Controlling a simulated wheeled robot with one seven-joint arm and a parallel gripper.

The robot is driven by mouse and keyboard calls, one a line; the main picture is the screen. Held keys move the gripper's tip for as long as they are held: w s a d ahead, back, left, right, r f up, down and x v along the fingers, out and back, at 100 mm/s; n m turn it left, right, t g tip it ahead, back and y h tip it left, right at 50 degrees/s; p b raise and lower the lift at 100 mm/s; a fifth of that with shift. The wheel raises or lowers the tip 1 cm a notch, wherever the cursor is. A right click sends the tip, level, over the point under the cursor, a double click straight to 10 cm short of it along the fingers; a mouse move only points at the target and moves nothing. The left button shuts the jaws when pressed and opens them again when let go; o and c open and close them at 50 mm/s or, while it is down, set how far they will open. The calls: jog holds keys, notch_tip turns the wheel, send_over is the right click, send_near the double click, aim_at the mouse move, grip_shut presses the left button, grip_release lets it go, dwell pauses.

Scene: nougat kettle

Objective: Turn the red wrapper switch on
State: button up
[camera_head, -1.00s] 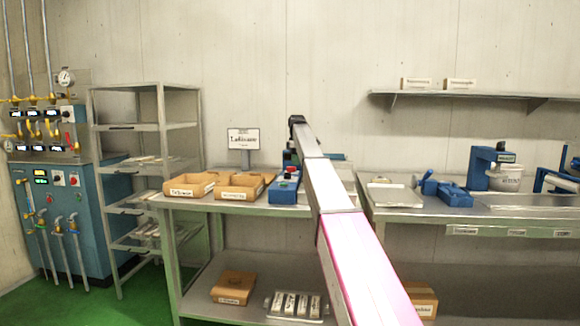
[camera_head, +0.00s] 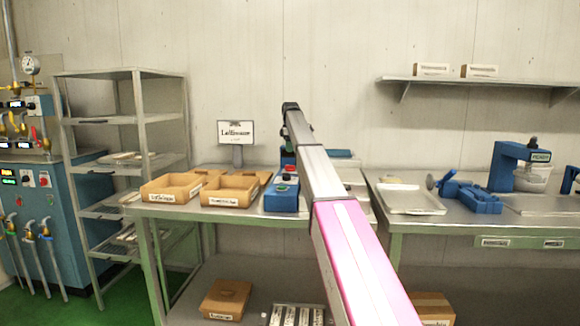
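A blue machine (camera_head: 281,200) stands on the left table, just left of my arm. On its top I see a small red part (camera_head: 290,168), partly beside my arm, and a green spot; they are too small to tell which is the switch or how it is set. My arm reaches up from the bottom right, in front of the table, and covers part of the area right of the blue machine. Its far end is dark (camera_head: 290,107) and stands above the table against the wall; no fingers can be made out there.
Open cardboard boxes (camera_head: 231,190) stand left of the blue machine, with a sign (camera_head: 236,133) behind them. The right table holds a pale tray (camera_head: 411,200) and blue tools. A rack (camera_head: 140,120) and a teal control cabinet (camera_head: 45,215) stand at the left.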

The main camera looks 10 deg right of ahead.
aim_at(290, 168)
notch_tip(290, 168, down, 9)
dwell(0.3)
grip_shut()
